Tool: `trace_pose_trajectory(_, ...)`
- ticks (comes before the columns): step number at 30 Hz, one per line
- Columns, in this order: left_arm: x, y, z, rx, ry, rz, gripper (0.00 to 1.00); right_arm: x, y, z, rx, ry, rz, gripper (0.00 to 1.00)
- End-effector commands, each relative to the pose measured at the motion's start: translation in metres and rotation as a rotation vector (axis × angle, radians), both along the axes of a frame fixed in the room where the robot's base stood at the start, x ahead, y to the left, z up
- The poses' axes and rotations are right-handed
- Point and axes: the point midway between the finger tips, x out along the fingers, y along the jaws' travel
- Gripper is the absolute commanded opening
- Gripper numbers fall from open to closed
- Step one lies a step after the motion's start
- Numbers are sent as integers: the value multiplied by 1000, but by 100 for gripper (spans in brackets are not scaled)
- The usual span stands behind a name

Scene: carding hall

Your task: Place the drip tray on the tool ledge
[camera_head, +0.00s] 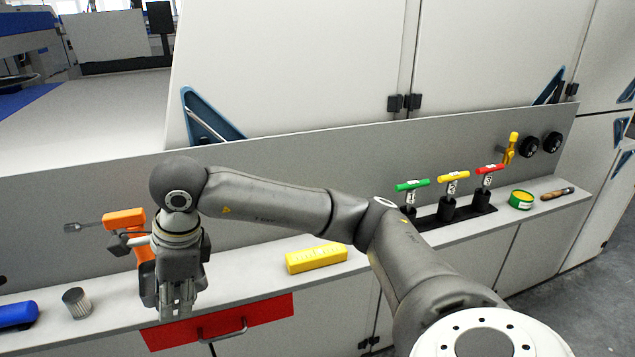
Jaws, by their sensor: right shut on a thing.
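A flat red face with a grey bar handle, which I take to be the drip tray (268,309), shows at the front edge of the tool ledge (245,268). Only its front face shows; I see no inside. My right gripper (170,308) points down at the left end of the red face, its fingertips overlapping the upper edge. It is shut, and its own fingers hide the grip itself. An orange tool (122,220) with a thin grey tip stands just behind and left of this gripper; its lower end is hidden. My left gripper is not in view.
On the ledge lie a blue object (17,314), a grey cylinder (76,302) and a yellow box (316,258). Farther right stand green, yellow and red T-handles (452,177), a green tin (521,200) and a wooden-handled tool (557,194). A grey panel backs the ledge.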

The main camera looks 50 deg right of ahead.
Motion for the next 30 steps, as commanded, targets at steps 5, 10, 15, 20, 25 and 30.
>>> trace_pose_trajectory(5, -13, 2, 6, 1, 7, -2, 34, 3, 0, 16, 0, 0, -118, 0)
trace_pose_trajectory(10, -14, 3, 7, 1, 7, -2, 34, 3, -3, 15, 0, 2, -142, 0)
trace_pose_trajectory(15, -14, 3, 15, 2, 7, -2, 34, 9, -30, 5, -2, 6, -149, 0)
trace_pose_trajectory(20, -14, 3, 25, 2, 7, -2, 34, 19, -69, -13, -3, 7, -147, 0)
trace_pose_trajectory(25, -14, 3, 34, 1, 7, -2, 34, 28, -102, -40, -1, 8, -143, 0)
trace_pose_trajectory(30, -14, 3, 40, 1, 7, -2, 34, 34, -122, -65, -1, 3, -140, 0)
